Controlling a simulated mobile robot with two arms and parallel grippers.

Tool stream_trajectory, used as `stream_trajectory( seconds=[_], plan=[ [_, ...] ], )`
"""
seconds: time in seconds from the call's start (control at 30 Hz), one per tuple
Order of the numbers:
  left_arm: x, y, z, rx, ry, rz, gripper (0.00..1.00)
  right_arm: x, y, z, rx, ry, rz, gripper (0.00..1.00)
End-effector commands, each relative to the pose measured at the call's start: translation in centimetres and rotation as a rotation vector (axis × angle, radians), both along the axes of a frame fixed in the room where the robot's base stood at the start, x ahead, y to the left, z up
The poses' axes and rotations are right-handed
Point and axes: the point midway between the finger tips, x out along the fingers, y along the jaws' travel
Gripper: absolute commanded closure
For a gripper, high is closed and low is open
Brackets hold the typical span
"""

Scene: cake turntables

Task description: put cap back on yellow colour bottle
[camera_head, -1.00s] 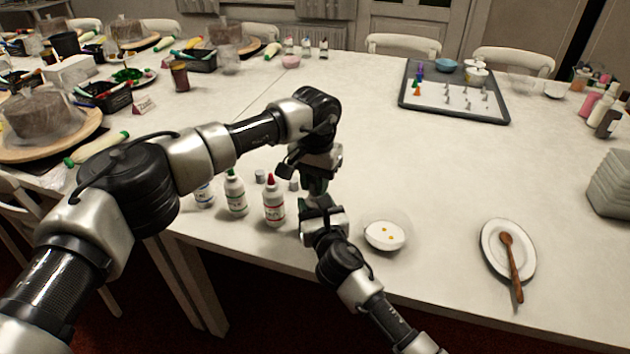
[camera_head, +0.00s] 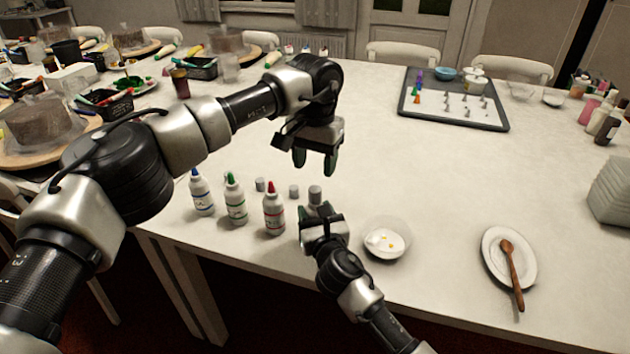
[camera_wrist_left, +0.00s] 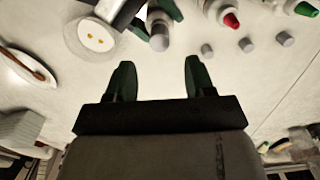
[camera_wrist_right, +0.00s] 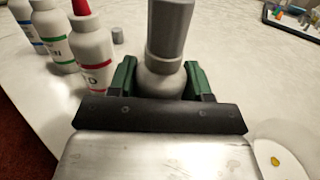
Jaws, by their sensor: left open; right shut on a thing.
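My right gripper (camera_head: 322,222) is shut on a white bottle (camera_wrist_right: 160,84) that stands upright. A grey cap (camera_head: 315,195) sits on top of this bottle, covering its tip; the cap fills the upper middle of the right wrist view (camera_wrist_right: 169,30). The bottle's label and colour are hidden, so I cannot read it as yellow. My left gripper (camera_head: 315,164) is open and empty, above and behind the capped bottle. In the left wrist view the cap (camera_wrist_left: 159,43) lies beyond the open fingers (camera_wrist_left: 157,68), apart from them.
Blue-tipped (camera_head: 201,194), green-tipped (camera_head: 235,202) and red-tipped (camera_head: 273,212) bottles stand uncapped to the left. A bowl with yellow drops (camera_head: 372,254) is right of my right gripper. A plate with a spoon (camera_head: 492,252) lies farther right.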

Motion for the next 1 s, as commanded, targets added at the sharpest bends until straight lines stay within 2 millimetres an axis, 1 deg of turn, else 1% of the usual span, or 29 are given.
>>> stream_trajectory(
  seconds=[0.03,0.1,0.23,0.4,0.63,0.67,0.83,0.87,1.0],
  plan=[
    [0.0,0.0,1.1,0.0,-0.003,0.0,0.46,0.0,0.0,-0.1,0.0,0.001,0.0,1.0],
    [0.0,0.0,2.3,0.0,-0.002,0.0,0.46,0.0,0.0,-0.1,0.0,0.001,0.0,1.0],
    [0.0,-0.1,3.9,0.0,-0.001,0.0,0.46,0.0,0.0,-0.1,0.0,0.001,0.0,1.0],
    [0.0,0.0,4.7,0.0,0.001,0.0,0.46,0.0,0.0,-0.1,0.0,0.001,0.0,1.0],
    [0.0,0.0,4.8,0.0,0.001,0.0,0.46,0.0,0.0,-0.1,0.0,0.001,0.0,1.0],
    [0.0,0.0,4.8,0.0,0.001,0.0,0.46,0.0,0.0,-0.1,0.0,0.001,0.0,0.49],
    [0.0,0.0,4.7,0.0,0.001,0.0,0.46,0.0,0.0,-0.1,0.0,0.001,0.0,0.23],
    [0.0,0.0,4.7,0.0,0.001,0.0,0.46,0.0,0.0,0.0,0.0,0.001,0.0,0.21],
    [0.0,0.0,4.7,0.0,0.0,0.0,0.46,0.0,0.0,0.0,0.0,0.0,0.0,0.21]
  ],
)
